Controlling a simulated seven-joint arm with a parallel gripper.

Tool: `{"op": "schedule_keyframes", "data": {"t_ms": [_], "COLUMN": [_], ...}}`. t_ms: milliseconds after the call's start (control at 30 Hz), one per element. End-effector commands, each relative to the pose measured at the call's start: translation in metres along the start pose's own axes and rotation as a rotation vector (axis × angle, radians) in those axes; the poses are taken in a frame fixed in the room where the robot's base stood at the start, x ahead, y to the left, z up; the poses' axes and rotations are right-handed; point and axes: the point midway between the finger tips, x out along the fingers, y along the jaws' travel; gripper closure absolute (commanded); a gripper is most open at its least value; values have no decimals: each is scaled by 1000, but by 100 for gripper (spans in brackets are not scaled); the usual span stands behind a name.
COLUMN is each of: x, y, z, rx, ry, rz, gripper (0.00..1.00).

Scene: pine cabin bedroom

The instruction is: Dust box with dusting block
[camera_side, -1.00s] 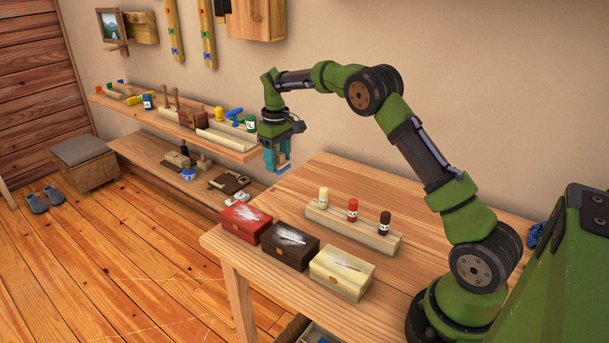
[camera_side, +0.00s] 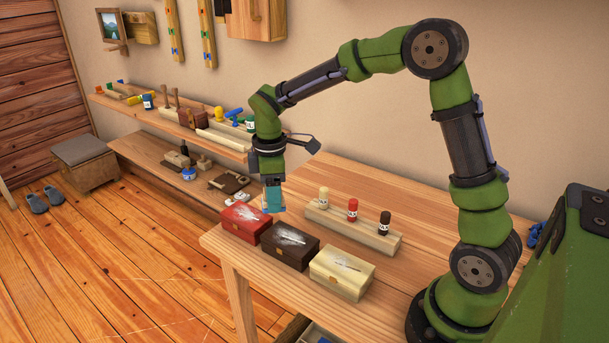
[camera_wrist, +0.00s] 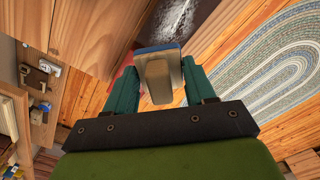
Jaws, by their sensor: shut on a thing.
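Three closed boxes stand in a row on the table: a red box (camera_side: 246,222), a dark brown box (camera_side: 289,246) and a cream box (camera_side: 342,273). Each lid has a whitish mark; the brown lid's patch is broad. My gripper (camera_side: 273,205) is just above and behind the red box's right end, pointing down. In the wrist view it is shut on the dusting block (camera_wrist: 158,54), which has a tan handle between the fingers and a blue edge. The brown box (camera_wrist: 180,22) shows beyond the block; the red box is mostly hidden behind it.
A wooden rack (camera_side: 352,230) with cream, red and dark bottles stands behind the boxes, close to my gripper's right. A wall shelf (camera_side: 190,127) with tools and bottles is at the back left. The table (camera_side: 430,208) is clear behind the rack.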

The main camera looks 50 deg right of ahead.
Motion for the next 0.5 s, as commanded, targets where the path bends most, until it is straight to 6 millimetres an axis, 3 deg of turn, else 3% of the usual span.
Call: {"op": "schedule_keyframes", "data": {"t_ms": [500], "x": [47], "y": [0], "z": [0], "rx": [3], "ry": [-2], "rz": [-3], "gripper": [70]}}
